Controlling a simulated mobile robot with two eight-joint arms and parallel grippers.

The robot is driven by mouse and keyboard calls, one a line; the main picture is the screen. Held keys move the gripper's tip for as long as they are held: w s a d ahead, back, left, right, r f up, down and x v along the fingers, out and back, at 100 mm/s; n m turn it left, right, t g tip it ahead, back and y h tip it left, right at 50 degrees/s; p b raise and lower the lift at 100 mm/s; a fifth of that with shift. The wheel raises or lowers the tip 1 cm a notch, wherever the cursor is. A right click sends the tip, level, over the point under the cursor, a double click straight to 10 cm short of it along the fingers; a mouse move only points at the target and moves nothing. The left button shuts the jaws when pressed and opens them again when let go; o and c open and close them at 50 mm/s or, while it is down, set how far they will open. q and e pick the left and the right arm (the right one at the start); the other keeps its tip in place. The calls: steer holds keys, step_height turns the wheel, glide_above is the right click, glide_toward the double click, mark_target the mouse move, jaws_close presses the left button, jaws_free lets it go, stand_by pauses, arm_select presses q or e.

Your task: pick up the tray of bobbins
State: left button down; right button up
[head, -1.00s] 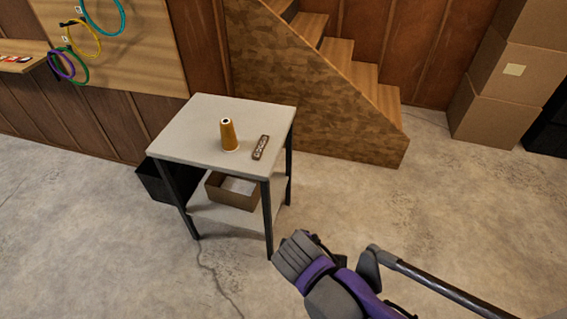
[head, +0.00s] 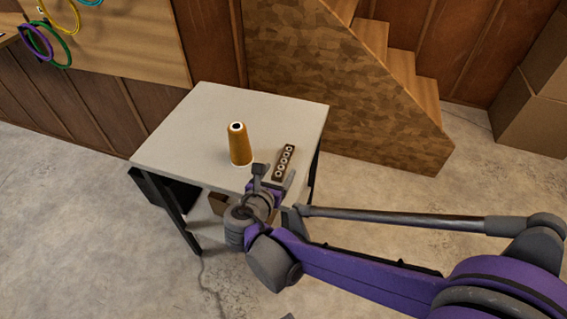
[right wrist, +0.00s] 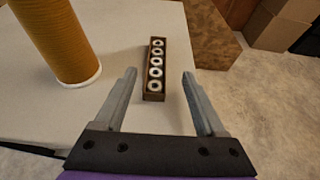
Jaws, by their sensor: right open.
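The tray of bobbins (head: 284,162) is a narrow dark brown tray with a row of several white ring-shaped bobbins. It lies on the grey tabletop near its right edge, and it also shows in the right wrist view (right wrist: 155,68). My right gripper (head: 272,172) is at the table's front edge, close to the tray's near end. My left gripper is not in view.
An orange-brown thread cone (head: 240,145) stands upright on the table (head: 190,125), left of the tray. A dark bin (head: 165,190) is under the table, and a cardboard box (head: 217,203) is partly hidden by my arm. Wooden stairs (head: 360,110) rise behind.

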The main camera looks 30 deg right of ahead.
mark_target(283, 162)
steer(key=b+x, duration=0.1)
steer(key=x, duration=0.4)
steer(key=shift+w, duration=0.35)
jaws_close()
